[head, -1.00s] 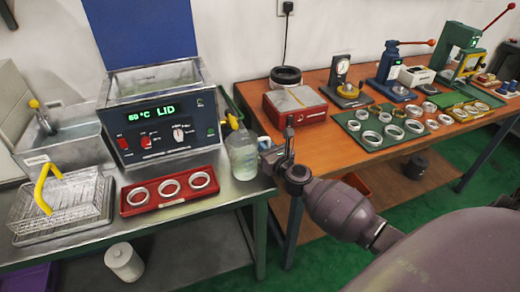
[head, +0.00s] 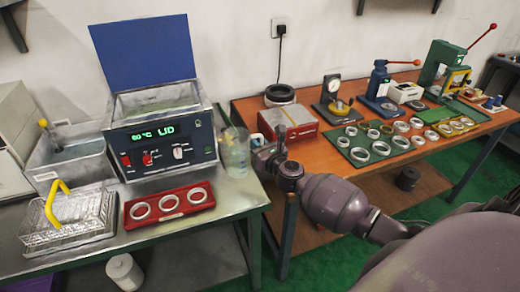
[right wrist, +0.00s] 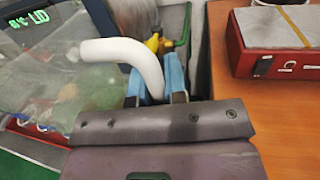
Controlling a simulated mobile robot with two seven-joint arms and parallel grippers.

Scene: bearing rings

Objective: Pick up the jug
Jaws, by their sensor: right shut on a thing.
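The clear jug (head: 236,158) is at the right end of the metal bench, beside the heated bath. In the right wrist view the see-through jug body (right wrist: 70,95) fills the left side, with its white curved handle (right wrist: 125,52) reaching right. My right gripper (head: 262,152) is at the jug's right side. Its blue-padded fingers (right wrist: 158,85) are shut on the handle. The jug looks upright and seems raised a little off the bench. The handle's lower part is hidden by the gripper. My left gripper is not in view.
The heated bath (head: 162,145) stands close left of the jug. A red tray of rings (head: 168,217) lies before it, and a wire basket (head: 70,225) is further left. A red box (head: 291,133) sits to the right on the wooden table (head: 315,165).

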